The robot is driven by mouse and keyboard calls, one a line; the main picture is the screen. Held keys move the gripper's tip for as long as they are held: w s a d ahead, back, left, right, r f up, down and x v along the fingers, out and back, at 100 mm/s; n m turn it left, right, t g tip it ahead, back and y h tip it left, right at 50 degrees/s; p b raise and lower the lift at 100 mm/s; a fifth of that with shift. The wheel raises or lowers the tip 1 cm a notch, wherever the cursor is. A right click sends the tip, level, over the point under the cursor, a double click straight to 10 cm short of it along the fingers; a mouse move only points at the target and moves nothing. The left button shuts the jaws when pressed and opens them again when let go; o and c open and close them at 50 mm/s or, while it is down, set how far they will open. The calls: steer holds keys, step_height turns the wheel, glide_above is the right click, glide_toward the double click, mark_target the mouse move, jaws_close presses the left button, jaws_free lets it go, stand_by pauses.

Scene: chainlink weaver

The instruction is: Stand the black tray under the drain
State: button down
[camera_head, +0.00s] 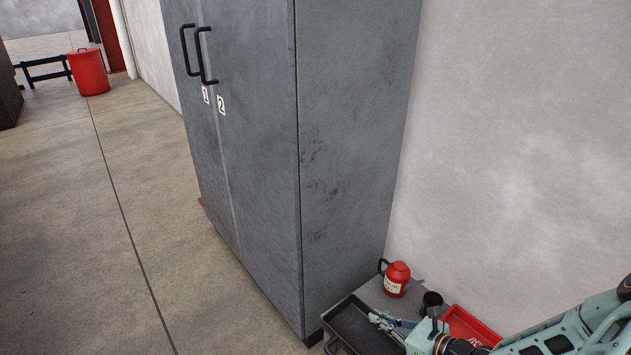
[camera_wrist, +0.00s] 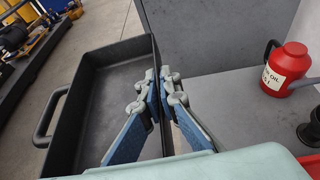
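The black tray (camera_head: 349,325) is a shallow rectangular pan with a handle, on the grey surface beside the cabinet. In the wrist view the tray (camera_wrist: 88,100) fills the left half, its inside empty, with its handle at the left. My gripper (camera_head: 386,318) is at the tray's right-hand wall. In the wrist view the fingers of my gripper (camera_wrist: 159,80) are on either side of that wall, close together, and look shut on it. The drain is not seen in either view.
A red oil can (camera_head: 396,279), a black cup (camera_head: 432,303) and a red tray (camera_head: 470,325) are close to the right. A tall grey cabinet (camera_head: 250,130) stands right behind. Open floor (camera_head: 90,220) lies left; a red bin (camera_head: 89,72) is far off.

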steer(key=w+a+r+n+g+y+p, duration=0.1)
steer(key=r+p, duration=1.3)
steer(key=r, duration=0.9)
steer(key=w+a+r+n+g+p, duration=0.1)
steer(key=a+r+p, duration=0.1)
steer(key=r+p, duration=1.2)
step_height(320, 180, up, 11)
steer(key=shift+w+f+y, duration=0.15)
steer(key=shift+w+y, duration=0.05)
steer(key=shift+y, duration=0.2)
steer(key=shift+a+f+g, duration=0.1)
steer(key=shift+a+g, duration=0.05)
steer(key=shift+g, duration=0.15)
